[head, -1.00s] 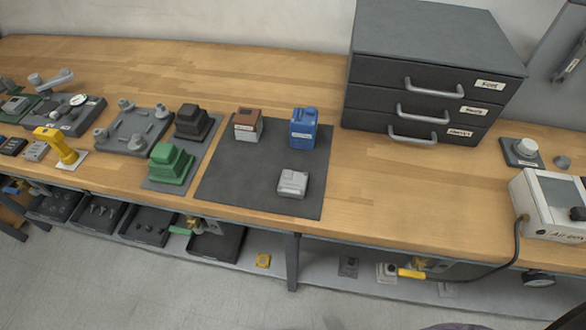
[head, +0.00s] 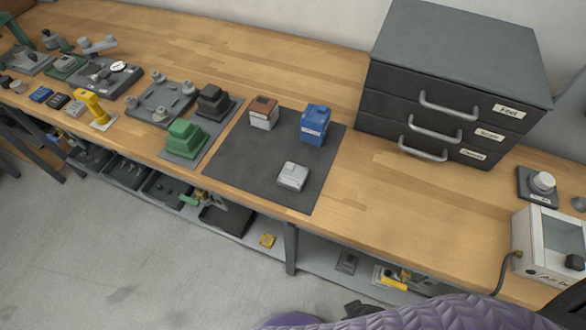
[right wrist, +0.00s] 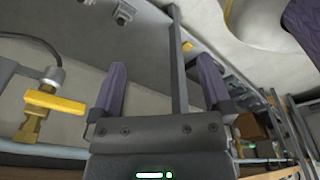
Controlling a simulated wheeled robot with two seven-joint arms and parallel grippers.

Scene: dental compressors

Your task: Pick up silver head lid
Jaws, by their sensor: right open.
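A silver-grey block-shaped part (head: 292,176), which looks like the silver head lid, lies on the dark mat (head: 240,165) near the front of the bench. My right gripper (right wrist: 162,85) is open and empty in the right wrist view, its two purple fingers spread apart. The silver part does not show between them. My left gripper is in neither view.
A blue container (head: 314,124) and a brown-topped white box (head: 264,113) stand behind the silver part. Green (head: 186,138) and black (head: 212,102) stepped blocks stand to the left. A drawer cabinet (head: 445,110) is at the back right.

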